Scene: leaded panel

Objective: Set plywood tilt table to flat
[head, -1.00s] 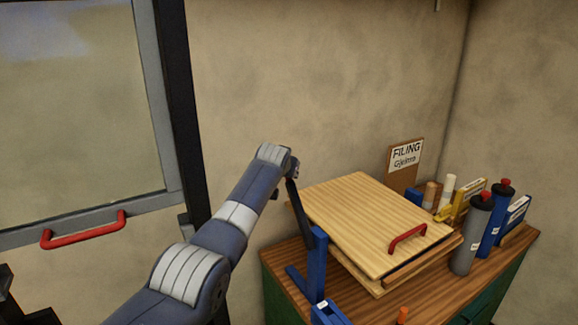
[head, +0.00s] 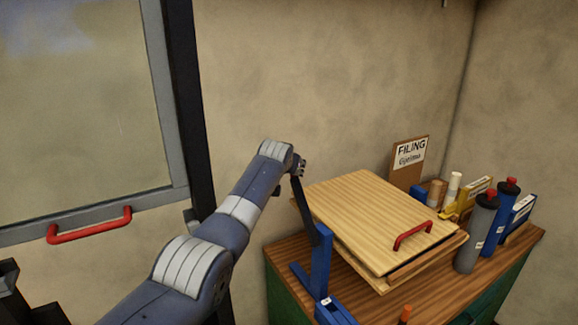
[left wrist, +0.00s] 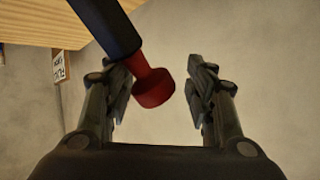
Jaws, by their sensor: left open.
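The plywood tilt table (head: 365,215) stands on the wooden bench, its top tilted above a lower board with a gap between them. A red handle (head: 412,235) is on its near right part. A dark lever (head: 304,212) rises at a slant from a blue bracket (head: 321,268) at the table's left side. In the left wrist view, the lever (left wrist: 102,22) ends in a red knob (left wrist: 152,88). My left gripper (left wrist: 162,76) is open, with its fingers on either side of the knob; contact cannot be told. In the head view my wrist mostly hides this gripper.
The bench (head: 440,290) carries a grey bottle (head: 478,238), a blue bottle (head: 500,215) and boxes at the right. A sign reading FILING (head: 411,153) stands behind. A framed glass panel with a red handle (head: 90,225) is at the left.

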